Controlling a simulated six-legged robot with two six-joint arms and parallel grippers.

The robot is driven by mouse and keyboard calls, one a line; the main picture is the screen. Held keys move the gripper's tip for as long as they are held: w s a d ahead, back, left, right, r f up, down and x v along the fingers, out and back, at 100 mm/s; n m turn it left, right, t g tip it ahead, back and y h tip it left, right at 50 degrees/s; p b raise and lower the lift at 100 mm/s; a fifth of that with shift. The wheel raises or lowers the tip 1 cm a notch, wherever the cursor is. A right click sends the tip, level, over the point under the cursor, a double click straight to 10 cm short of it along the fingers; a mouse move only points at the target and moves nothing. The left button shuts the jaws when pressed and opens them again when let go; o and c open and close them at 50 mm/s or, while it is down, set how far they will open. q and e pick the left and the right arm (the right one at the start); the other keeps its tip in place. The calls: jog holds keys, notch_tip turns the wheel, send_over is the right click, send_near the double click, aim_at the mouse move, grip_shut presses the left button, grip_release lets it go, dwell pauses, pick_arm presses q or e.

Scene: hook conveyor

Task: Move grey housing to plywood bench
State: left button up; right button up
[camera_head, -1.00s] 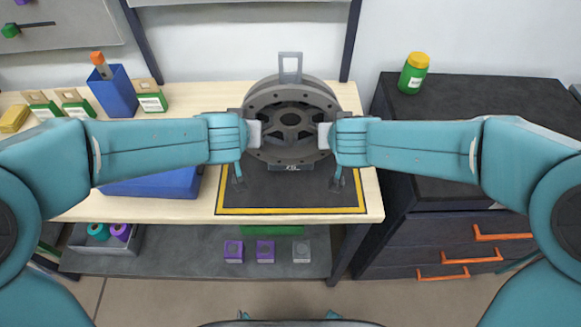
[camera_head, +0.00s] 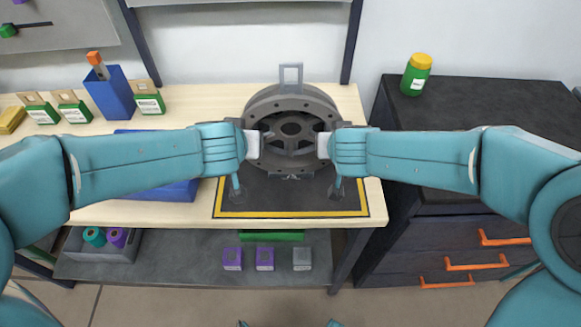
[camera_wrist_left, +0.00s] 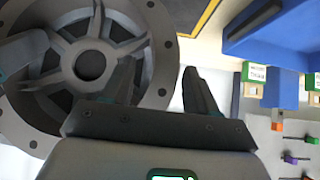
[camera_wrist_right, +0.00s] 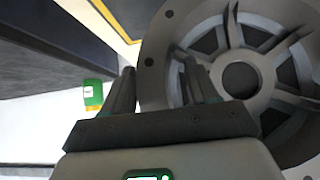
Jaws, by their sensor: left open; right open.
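The grey housing (camera_head: 290,128), a round flanged part with a spoked hub and a square grey loop on top, stands on the black, yellow-edged mat (camera_head: 290,199) on the plywood bench (camera_head: 190,212). My left gripper (camera_head: 256,143) is at the housing's left rim and my right gripper (camera_head: 322,145) at its right rim. In the left wrist view the open fingers (camera_wrist_left: 160,85) are at the flange edge, one over the face, one outside. In the right wrist view the open fingers (camera_wrist_right: 163,85) sit likewise about the rim. Contact with the rim cannot be told.
A blue bin (camera_head: 175,190) is partly hidden behind my left arm. Green-labelled boxes (camera_head: 74,107) and a blue holder (camera_head: 110,92) stand at the back left. A dark drawer cabinet (camera_head: 470,103) with a green jar (camera_head: 416,75) is on the right. The lower shelf (camera_head: 190,262) holds small blocks.

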pick_arm(q)
jog(key=v, duration=1)
pick_arm(e)
jog(key=v, duration=1.2)
pick_arm(q)
jog(key=shift+s, duration=0.15)
pick_arm(e)
jog(key=shift+s, duration=0.2)
